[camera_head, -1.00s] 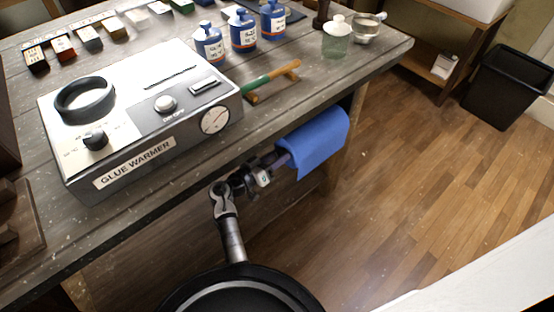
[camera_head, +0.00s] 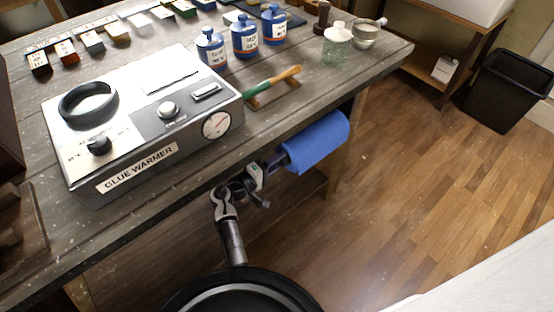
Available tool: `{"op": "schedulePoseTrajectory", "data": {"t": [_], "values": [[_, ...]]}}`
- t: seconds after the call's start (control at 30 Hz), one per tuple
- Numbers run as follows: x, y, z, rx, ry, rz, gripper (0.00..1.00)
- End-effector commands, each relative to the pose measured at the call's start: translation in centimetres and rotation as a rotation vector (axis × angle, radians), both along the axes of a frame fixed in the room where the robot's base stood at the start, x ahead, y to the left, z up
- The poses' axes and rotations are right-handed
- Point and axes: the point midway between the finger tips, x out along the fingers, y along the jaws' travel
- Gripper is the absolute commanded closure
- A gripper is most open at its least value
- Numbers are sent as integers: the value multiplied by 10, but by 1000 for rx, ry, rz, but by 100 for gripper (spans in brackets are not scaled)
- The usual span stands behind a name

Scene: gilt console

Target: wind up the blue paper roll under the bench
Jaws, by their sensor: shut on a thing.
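The blue paper roll (camera_head: 318,141) hangs under the front edge of the bench (camera_head: 330,85), right of the glue warmer. A short flap of paper shows at its lower left. My gripper (camera_head: 270,170) is at the roll's left end, below the bench edge, and is shut. What its fingers close on is small and mostly hidden, at the end of the roll; I cannot make out its shape. My arm reaches up to it from the bottom of the picture.
On the bench stand a glue warmer (camera_head: 150,125), several blue bottles (camera_head: 245,35), a green-and-orange handled tool (camera_head: 272,87) on a rest and a glass jar (camera_head: 337,42). A black bin (camera_head: 508,88) stands on the wooden floor at right.

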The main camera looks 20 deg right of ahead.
Motion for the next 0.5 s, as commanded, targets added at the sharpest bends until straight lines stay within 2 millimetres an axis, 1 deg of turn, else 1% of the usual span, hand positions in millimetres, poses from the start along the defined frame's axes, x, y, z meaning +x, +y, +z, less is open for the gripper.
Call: {"op": "schedulePoseTrajectory", "data": {"t": [0.5], "values": [[-1,0,-1,-166,463,-1,84]]}}
